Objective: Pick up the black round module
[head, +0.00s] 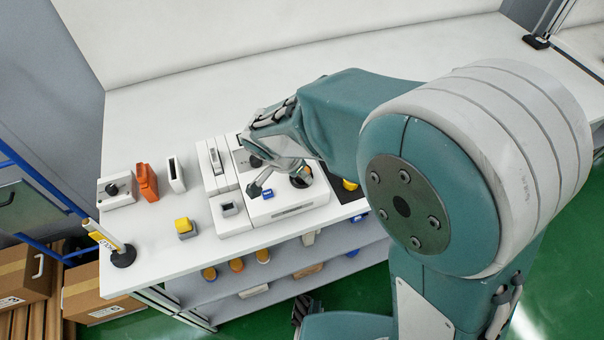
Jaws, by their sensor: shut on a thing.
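My gripper (277,178) reaches down over the white panel unit (291,209) on the table, with one finger on the left and one toward the right. A black round module (301,181) shows at the right finger, partly covered by it. My gripper is shut on it, though the contact is small and partly hidden. Whether the module is clear of the panel cannot be told. Another dark round part (255,161) shows beside the gripper's left side, partly covered.
A blue piece (267,193) sits by the left fingertip. Left are a grey-white socket block (229,209), a yellow-topped block (185,227), an orange part (147,181) and a white box with a black knob (117,189). A post on a black base (123,257) stands at the front-left edge. The back of the table is clear.

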